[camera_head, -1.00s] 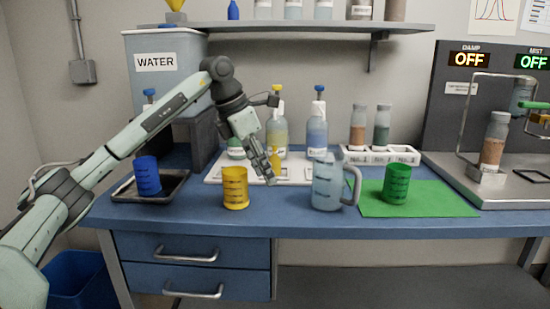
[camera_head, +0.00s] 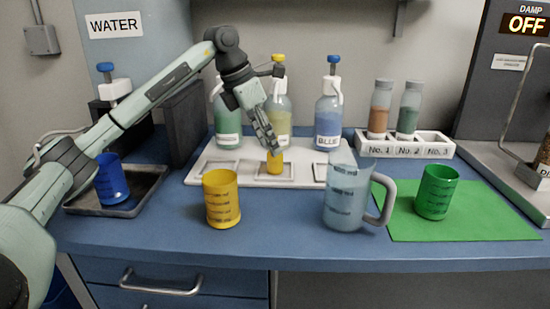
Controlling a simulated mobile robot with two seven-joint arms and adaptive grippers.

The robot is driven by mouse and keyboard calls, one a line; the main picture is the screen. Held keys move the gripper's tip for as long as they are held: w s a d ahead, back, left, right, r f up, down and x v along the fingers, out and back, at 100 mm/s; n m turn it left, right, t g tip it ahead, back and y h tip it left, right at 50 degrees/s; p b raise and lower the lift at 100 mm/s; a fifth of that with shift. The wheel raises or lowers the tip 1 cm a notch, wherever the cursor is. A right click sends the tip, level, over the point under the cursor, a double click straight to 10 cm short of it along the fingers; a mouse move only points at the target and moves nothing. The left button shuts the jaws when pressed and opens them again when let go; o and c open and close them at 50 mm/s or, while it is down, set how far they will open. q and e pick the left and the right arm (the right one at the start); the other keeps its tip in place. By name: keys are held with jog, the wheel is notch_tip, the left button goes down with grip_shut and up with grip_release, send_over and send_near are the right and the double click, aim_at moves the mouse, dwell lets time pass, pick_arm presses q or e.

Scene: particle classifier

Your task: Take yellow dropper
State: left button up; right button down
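A small yellow object (camera_head: 275,164), apparently the yellow dropper, stands upright at the middle front slot of the white tray (camera_head: 205,160). It is in front of the bottle with a yellow cap (camera_head: 278,105). My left gripper (camera_head: 273,148) points down at it from the upper left, with the fingertips overlapping its top in the picture. The fingers are seen edge-on, so I cannot tell how far apart they are or whether they touch it. My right gripper is out of view.
Green (camera_head: 227,120) and blue (camera_head: 328,118) bottles flank the yellow-capped one. A yellow cup (camera_head: 221,200), a clear pitcher (camera_head: 346,200) and a green cup (camera_head: 436,195) stand in front. A blue cup (camera_head: 111,182) sits on a dark tray at left.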

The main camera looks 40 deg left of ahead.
aim_at(277, 159)
pick_arm(q)
jog(key=x, duration=0.6)
jog(key=shift+w+r, duration=0.1)
jog(key=c, duration=0.6)
